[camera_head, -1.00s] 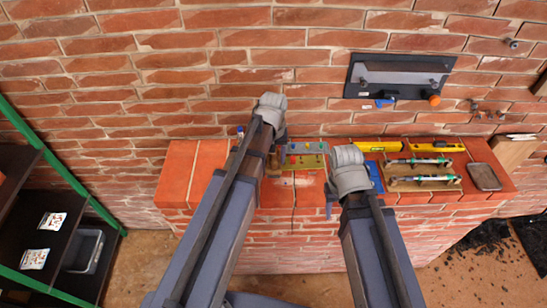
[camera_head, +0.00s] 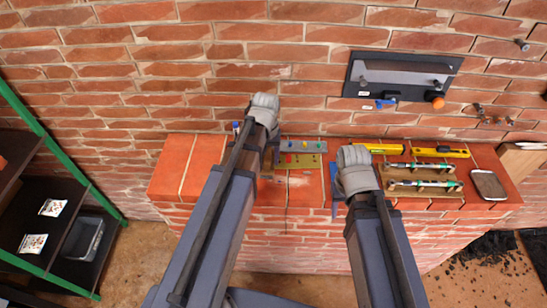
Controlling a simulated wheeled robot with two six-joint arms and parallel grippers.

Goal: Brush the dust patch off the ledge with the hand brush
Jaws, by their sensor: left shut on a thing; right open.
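My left gripper (camera_head: 266,132) is over the brick ledge (camera_head: 196,165), left of the board with coloured pegs. It is shut on the hand brush, which is mostly hidden behind my arm. Only a small brownish part (camera_head: 266,175) shows below the gripper, and I cannot tell whether it touches the ledge. A pale, faint patch (camera_head: 298,181), which looks like the dust, lies on the ledge top in front of the peg board. My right gripper (camera_head: 345,190) is open over the ledge, right of that patch. Its fingers are partly hidden.
A peg board (camera_head: 303,146) stands behind the patch. A blue item (camera_head: 333,172) is partly behind my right gripper. Yellow levels (camera_head: 440,152), a wooden rack with rods (camera_head: 425,191) and a grey pad (camera_head: 488,184) fill the right. The ledge's left end is clear. A black plate (camera_head: 402,76) is on the wall.

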